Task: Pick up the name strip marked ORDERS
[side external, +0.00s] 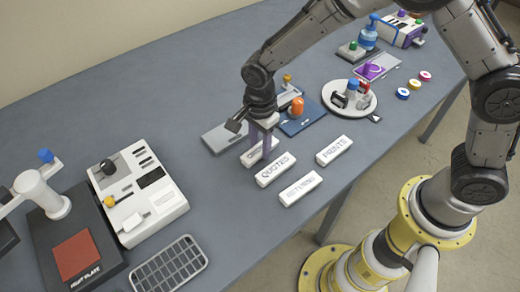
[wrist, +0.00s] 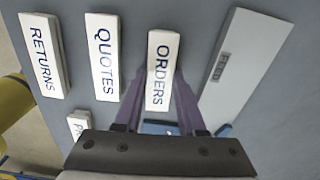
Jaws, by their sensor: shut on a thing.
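The ORDERS name strip (wrist: 161,75) is a white block with dark lettering, and it shows whole lettering in the wrist view. In the side external view the strip (side external: 250,158) is partly hidden behind my gripper's fingers. My gripper (side external: 261,146) points down over it with its purple fingers on either side. In the wrist view my gripper (wrist: 162,92) is shut on the strip. The strip is at or very near the table top; I cannot tell if it is clear of it.
The QUOTES strip (side external: 275,170), RETURNS strip (side external: 300,188) and PRINTS strip (side external: 334,150) lie close by. A grey FEED plate (wrist: 232,70) lies right of ORDERS in the wrist view. A blue pad (side external: 303,119) and a round tray (side external: 338,107) stand behind. A white machine (side external: 137,190) stands left.

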